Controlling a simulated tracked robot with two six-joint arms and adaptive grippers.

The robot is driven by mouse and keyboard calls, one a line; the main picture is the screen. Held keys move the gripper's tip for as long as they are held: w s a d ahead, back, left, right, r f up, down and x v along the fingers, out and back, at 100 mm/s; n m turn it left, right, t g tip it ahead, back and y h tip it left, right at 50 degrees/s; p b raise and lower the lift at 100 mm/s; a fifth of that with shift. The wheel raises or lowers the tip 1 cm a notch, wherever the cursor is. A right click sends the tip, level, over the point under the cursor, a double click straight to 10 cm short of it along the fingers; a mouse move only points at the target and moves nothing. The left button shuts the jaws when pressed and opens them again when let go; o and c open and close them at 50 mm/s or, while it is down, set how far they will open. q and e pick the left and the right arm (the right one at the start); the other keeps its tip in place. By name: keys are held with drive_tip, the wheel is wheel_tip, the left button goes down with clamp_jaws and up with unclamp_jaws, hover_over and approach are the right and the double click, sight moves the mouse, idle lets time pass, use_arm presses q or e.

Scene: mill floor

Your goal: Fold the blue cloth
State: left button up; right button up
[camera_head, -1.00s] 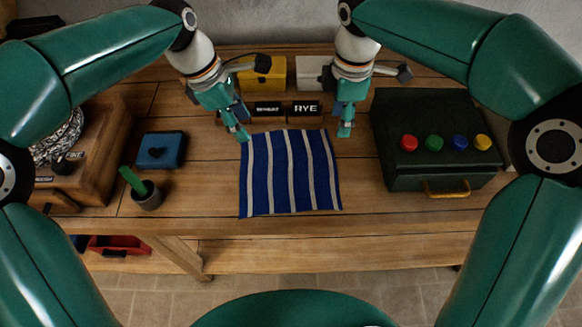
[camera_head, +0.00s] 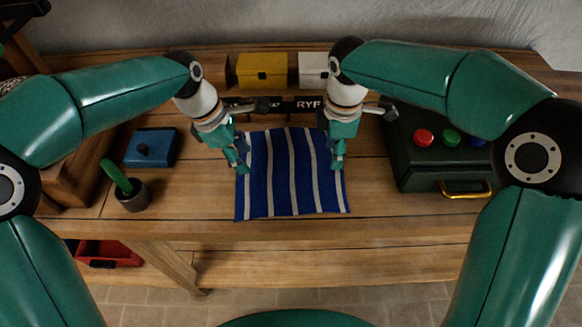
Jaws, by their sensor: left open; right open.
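The blue cloth (camera_head: 280,180) with white stripes lies spread flat on the wooden table, its near edge close to the table's front edge. My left gripper (camera_head: 241,166) is open at the cloth's left edge, over its upper part. My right gripper (camera_head: 336,164) is open over the cloth's right side, in its upper half. Both grippers point down and hold nothing. I cannot tell whether the fingertips touch the cloth. Small parts of the cloth's left and right sides are hidden behind the fingers.
A dark green box (camera_head: 425,165) with coloured knobs and a yellow handle stands at the right. A blue box (camera_head: 150,149) and a grey pot (camera_head: 132,198) with a green handle stand at the left. A yellow box (camera_head: 262,71) and a white box (camera_head: 313,70) stand at the back.

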use_arm(q)
drive_tip(key=shift+f, duration=1.55)
use_arm(e)
drive_tip(key=shift+f, duration=1.55)
use_arm(q)
drive_tip(key=shift+f, duration=0.2)
use_arm(e)
drive_tip(key=shift+f, duration=0.15)
use_arm(q)
drive_tip(key=c, duration=0.7)
use_arm(e)
drive_tip(key=c, duration=0.7)
use_arm(q)
clamp_jaws()
use_arm(e)
clamp_jaws()
use_arm(q)
drive_tip(key=shift+s, duration=0.1)
drive_tip(key=shift+f, duration=0.1)
